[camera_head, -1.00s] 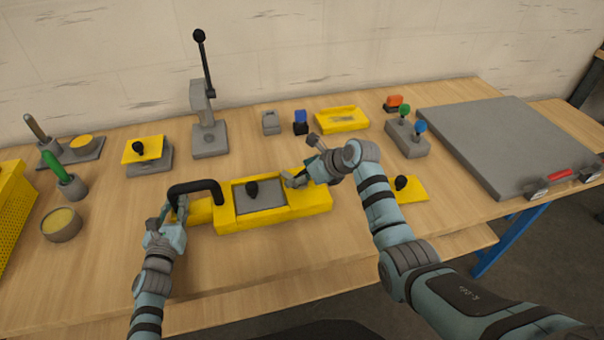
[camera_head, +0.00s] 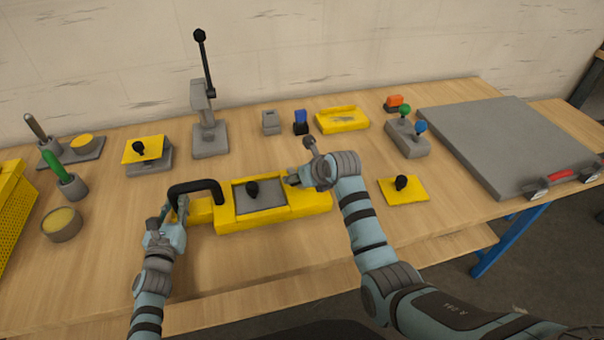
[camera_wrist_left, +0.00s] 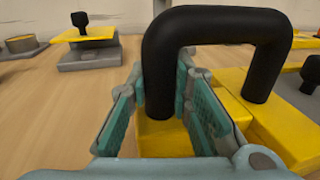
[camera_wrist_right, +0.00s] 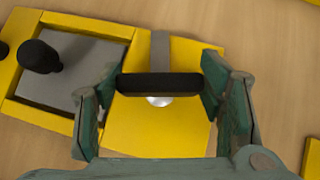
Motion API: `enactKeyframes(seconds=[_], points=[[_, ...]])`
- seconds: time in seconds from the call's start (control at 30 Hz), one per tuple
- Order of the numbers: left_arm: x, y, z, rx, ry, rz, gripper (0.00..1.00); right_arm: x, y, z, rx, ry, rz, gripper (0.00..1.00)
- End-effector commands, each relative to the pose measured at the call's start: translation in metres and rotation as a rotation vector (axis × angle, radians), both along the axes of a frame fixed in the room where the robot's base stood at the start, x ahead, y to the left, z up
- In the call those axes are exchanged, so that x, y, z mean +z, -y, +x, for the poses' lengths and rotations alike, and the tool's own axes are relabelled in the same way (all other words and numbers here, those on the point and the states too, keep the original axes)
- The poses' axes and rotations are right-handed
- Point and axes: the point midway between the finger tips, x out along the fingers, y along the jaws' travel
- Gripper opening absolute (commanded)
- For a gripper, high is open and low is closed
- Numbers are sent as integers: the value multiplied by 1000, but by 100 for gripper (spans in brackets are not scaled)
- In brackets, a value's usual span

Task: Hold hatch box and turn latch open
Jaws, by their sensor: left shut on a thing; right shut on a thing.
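The hatch box (camera_head: 275,219) is a yellow frame with a grey hatch panel (camera_head: 262,198) and black knob (camera_head: 252,188). A black arched handle (camera_head: 197,187) stands at its left end. My left gripper (camera_head: 179,210) is shut on the near leg of that handle, which also shows between its fingers in the left wrist view (camera_wrist_left: 158,75). My right gripper (camera_head: 292,179) is at the box's right end. In the right wrist view its fingers close on the two ends of the latch's dark bar (camera_wrist_right: 158,83). A grey strip (camera_wrist_right: 160,48) and silver pivot show there. The hatch is closed.
A lever stand (camera_head: 209,138), a small yellow-topped block (camera_head: 143,150) and a yellow tray (camera_head: 342,119) stand behind the box. A yellow plate with a black knob (camera_head: 403,190) lies to the right. A large grey panel (camera_head: 510,140) covers the right side. Bare wood lies in front.

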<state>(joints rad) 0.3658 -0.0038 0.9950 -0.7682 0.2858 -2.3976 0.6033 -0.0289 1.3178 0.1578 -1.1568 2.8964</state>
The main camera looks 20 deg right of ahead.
Motion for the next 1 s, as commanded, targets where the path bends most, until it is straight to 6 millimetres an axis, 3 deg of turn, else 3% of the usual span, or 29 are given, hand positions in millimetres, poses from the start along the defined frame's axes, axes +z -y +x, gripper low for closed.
enactKeyframes(seconds=[0.07, 0.1, 0.2, 0.63, 1.0], points=[[0, 1, 0, -1, 1, -1, 0, 0, -2, 0, 1, 0, 6, 13], [0, 1, 0, -1, 1, -1, 0, 0, -2, 0, 1, 0, 6, 66], [1, 1, 0, -1, 1, -1, 0, 0, -1, 0, 1, 0, 4, 82], [0, 0, 0, -1, 1, 0, 0, 6, 2, -5, 1, 2, 1, 83], [0, 0, 0, 0, 0, 0, 0, 71, 17, -68, 1, 3, 1, 83]])
